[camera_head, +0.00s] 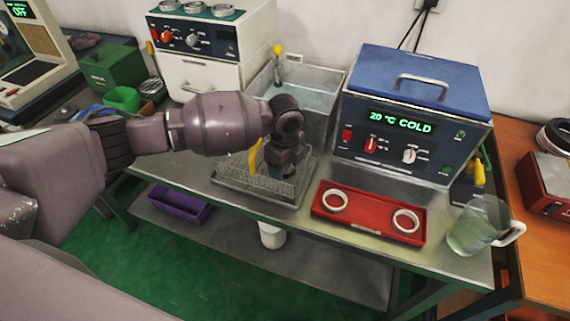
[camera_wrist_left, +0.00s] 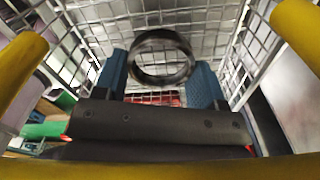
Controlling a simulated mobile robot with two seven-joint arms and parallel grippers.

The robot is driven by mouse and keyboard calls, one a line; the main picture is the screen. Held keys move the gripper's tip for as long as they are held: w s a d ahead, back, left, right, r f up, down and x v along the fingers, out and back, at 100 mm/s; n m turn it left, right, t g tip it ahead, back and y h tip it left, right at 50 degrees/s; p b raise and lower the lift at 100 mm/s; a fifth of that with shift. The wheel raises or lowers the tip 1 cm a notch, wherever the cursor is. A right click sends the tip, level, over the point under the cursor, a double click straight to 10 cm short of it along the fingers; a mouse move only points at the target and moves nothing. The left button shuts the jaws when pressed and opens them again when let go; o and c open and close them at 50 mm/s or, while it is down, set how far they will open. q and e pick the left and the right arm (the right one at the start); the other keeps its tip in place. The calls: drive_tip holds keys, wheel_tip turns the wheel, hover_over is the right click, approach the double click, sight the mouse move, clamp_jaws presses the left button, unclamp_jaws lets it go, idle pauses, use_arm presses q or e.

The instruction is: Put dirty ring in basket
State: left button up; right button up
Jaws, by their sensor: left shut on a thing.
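My left gripper (camera_head: 277,176) reaches down into the wire basket (camera_head: 228,184) on the metal table. In the left wrist view its blue fingers (camera_wrist_left: 160,82) are shut on a dark, dirty-looking ring (camera_wrist_left: 134,60), which is between them. The basket's wire mesh (camera_wrist_left: 225,18) surrounds the ring, and yellow basket handles (camera_wrist_left: 22,62) show at both sides. In the head view the ring is hidden behind the gripper and wrist. Whether the ring touches the basket floor, I cannot tell. My right gripper is not in view.
A red tray (camera_head: 375,232) with two pale rings stands right of the basket. A glass jug (camera_head: 470,235) is at the table's right end. A purple bin (camera_head: 180,206) sits below.

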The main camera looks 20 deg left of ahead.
use_arm(q)
drive_tip(key=shift+f, duration=0.25)
drive_tip(key=o, duration=0.9)
drive_tip(key=shift+s+f, duration=0.1)
drive_tip(key=shift+f, duration=0.05)
wheel_tip(320, 180, up, 13)
drive_tip(key=shift+f+p, duration=0.1)
drive_tip(key=shift+p, duration=0.85)
